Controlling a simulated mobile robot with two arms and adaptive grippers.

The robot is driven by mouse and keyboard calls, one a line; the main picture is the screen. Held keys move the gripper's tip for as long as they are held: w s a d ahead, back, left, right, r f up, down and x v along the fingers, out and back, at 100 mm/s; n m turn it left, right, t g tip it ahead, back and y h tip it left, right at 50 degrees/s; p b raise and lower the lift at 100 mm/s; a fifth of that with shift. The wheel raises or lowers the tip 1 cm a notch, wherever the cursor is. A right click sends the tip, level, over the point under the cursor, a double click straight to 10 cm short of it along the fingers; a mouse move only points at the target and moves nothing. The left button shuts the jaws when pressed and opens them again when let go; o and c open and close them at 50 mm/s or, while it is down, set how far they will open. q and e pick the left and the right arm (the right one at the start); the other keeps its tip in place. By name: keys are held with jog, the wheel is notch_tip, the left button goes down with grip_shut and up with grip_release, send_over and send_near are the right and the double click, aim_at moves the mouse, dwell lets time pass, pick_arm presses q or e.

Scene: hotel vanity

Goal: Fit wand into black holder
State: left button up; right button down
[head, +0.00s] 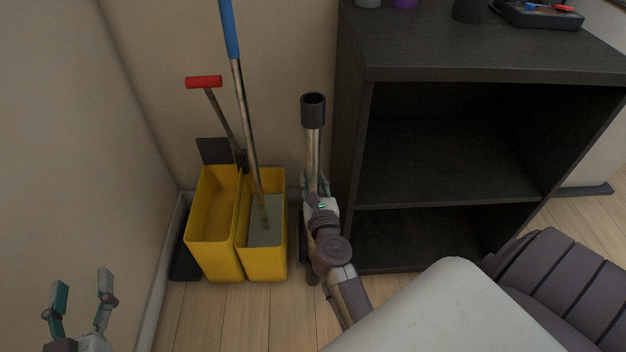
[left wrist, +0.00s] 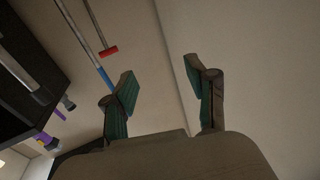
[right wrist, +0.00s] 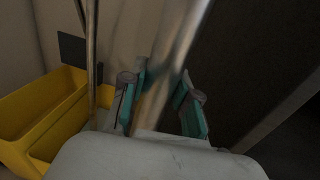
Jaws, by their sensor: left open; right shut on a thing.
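The wand (head: 313,150) is a metal tube with a wide black open end at the top. It stands roughly upright beside the left side of the dark shelf unit. My right gripper (head: 316,190) is shut around its tube, and the tube also shows blurred between the fingers in the right wrist view (right wrist: 172,65). A dark shape (head: 303,235) low behind my right gripper may be the black holder; I cannot tell, and the wand's lower end is hidden. My left gripper (head: 83,288) is open and empty at the lower left, near the left wall.
A yellow two-part mop bucket (head: 213,225) stands left of the wand, with a blue-topped pole (head: 230,30) and a red-handled lever (head: 204,82). The dark shelf unit (head: 430,58) is close on the right, with small items on top. Wooden floor (head: 225,310) is clear in front.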

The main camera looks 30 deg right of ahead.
pick_arm(q)
jog(key=shift+s+d+r+t, duration=0.1)
jog(key=shift+r+t, duration=0.3)
jog(key=shift+r, duration=0.3)
jog(key=shift+d+r+t+h+b, duration=0.1)
jog(key=shift+r+t+h+b, duration=0.25)
jog(key=shift+r, duration=0.2)
dwell(0.3)
